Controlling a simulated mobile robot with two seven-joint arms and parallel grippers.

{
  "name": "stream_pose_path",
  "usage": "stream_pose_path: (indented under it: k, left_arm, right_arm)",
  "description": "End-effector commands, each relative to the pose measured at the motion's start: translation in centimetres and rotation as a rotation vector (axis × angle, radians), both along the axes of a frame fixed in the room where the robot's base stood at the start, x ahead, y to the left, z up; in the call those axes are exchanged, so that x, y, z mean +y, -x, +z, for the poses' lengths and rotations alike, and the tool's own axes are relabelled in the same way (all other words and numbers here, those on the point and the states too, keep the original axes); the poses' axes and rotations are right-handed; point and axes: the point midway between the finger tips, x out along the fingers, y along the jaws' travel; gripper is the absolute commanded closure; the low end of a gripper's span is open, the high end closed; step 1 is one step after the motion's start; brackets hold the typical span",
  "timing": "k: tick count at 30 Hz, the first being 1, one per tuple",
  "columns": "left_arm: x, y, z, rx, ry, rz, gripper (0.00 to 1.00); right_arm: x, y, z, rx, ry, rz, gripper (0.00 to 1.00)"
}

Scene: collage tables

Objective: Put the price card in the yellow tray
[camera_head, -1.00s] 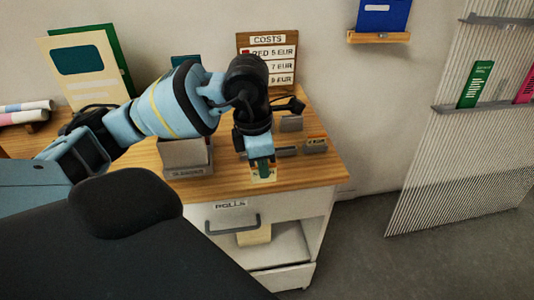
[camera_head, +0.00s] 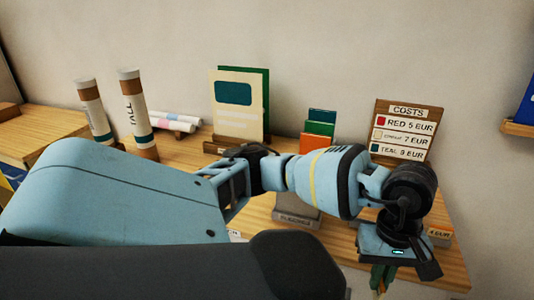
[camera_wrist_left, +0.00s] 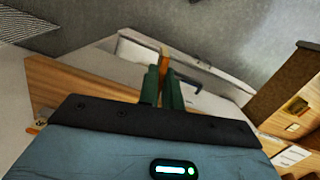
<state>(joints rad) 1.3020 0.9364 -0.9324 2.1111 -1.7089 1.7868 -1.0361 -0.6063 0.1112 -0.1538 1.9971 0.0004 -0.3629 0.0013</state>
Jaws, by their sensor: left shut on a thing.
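My left gripper (camera_head: 382,282) hangs over the front right part of the wooden counter, pointing down. In the left wrist view its two green fingers (camera_wrist_left: 162,90) are shut on a thin tan card (camera_wrist_left: 164,58), seen nearly edge-on. I take it for the price card; its face and any print cannot be read. In the head view the card is mostly hidden below the gripper. No yellow tray shows clearly; a blue and yellow patch (camera_head: 12,174) is cut off at the left edge. My right gripper is not in view.
A COSTS board (camera_head: 405,128) stands at the counter's back right. A small holder reading EUR (camera_head: 438,234) is right of my gripper. A grey block (camera_head: 297,217), colored cards (camera_head: 318,133), a large cream card (camera_head: 237,107) and upright rolls (camera_head: 135,105) stand further left.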

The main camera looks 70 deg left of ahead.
Motion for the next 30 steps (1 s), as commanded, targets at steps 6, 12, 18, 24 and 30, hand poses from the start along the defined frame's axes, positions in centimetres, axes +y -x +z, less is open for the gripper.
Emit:
stream_pose_path:
  k: [6,12,18,24,30]
  left_arm:
    - [-1.7,0.9,-1.0,0.000,-0.001,-0.474,1.00]
    - [-2.7,1.6,-1.7,-0.002,-0.002,-0.837,1.00]
    - [-3.2,1.9,-2.1,-0.001,-0.001,-1.025,1.00]
    - [-3.2,2.0,-2.2,-0.001,-0.001,-1.058,1.00]
    - [-3.2,2.0,-2.2,-0.001,-0.001,-1.056,1.00]
  right_arm:
    - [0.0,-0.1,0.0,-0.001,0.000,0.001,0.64]
    - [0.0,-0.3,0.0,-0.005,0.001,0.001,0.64]
    - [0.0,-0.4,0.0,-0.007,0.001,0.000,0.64]
    - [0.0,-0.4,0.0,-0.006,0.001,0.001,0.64]
    - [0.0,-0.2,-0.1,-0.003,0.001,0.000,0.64]
